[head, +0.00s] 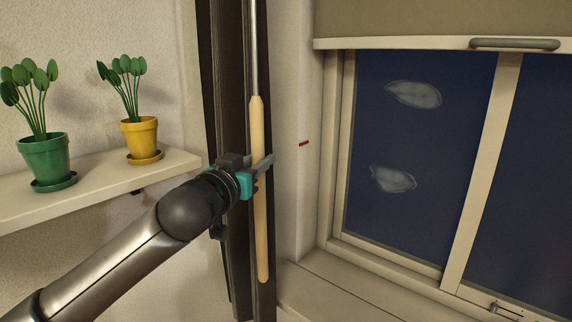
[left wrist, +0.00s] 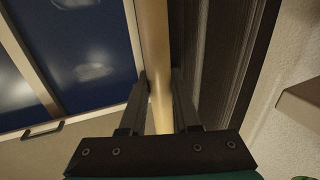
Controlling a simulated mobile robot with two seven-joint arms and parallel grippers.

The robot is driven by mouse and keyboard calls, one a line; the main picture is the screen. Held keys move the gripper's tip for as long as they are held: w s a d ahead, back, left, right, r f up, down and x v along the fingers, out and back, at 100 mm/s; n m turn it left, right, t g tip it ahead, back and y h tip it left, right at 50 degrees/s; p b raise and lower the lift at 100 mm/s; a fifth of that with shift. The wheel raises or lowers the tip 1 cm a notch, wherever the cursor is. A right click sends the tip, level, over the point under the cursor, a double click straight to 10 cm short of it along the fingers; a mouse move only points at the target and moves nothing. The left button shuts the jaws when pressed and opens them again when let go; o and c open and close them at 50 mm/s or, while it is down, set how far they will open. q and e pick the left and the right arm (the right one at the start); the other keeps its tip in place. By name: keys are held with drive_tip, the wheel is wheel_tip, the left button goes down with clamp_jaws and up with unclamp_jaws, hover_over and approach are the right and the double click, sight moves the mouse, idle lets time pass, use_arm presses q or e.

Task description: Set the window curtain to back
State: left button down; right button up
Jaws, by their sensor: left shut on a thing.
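The dark brown curtain (head: 228,80) hangs in narrow vertical folds at the left side of the window (head: 420,150). A pale wooden wand (head: 257,130) on a thin metal rod hangs in front of it. My left gripper (head: 262,168) is shut on the wand about midway along its wooden part. In the left wrist view the wand (left wrist: 155,50) runs between the two fingers of the gripper (left wrist: 160,85), with the curtain (left wrist: 215,50) close on the right. The curtain's top is out of view. My right gripper is not in view.
A shelf (head: 95,190) at left holds a green pot (head: 45,158) and a yellow pot (head: 140,138) with plants, near my left arm. A small red mark (head: 304,144) is on the wall beside the window. A blind (head: 430,18) with a grey handle (head: 515,44) covers the window's top.

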use_arm(q)
drive_tip(key=shift+w+a, duration=0.65)
drive_tip(key=shift+a, duration=0.35)
drive_tip(key=shift+r, duration=0.1)
drive_tip(key=c, duration=0.6)
unclamp_jaws()
drive_tip(key=shift+w, duration=0.15)
drive_tip(key=shift+b+v, duration=1.45)
drive_tip(key=shift+v, duration=6.25)
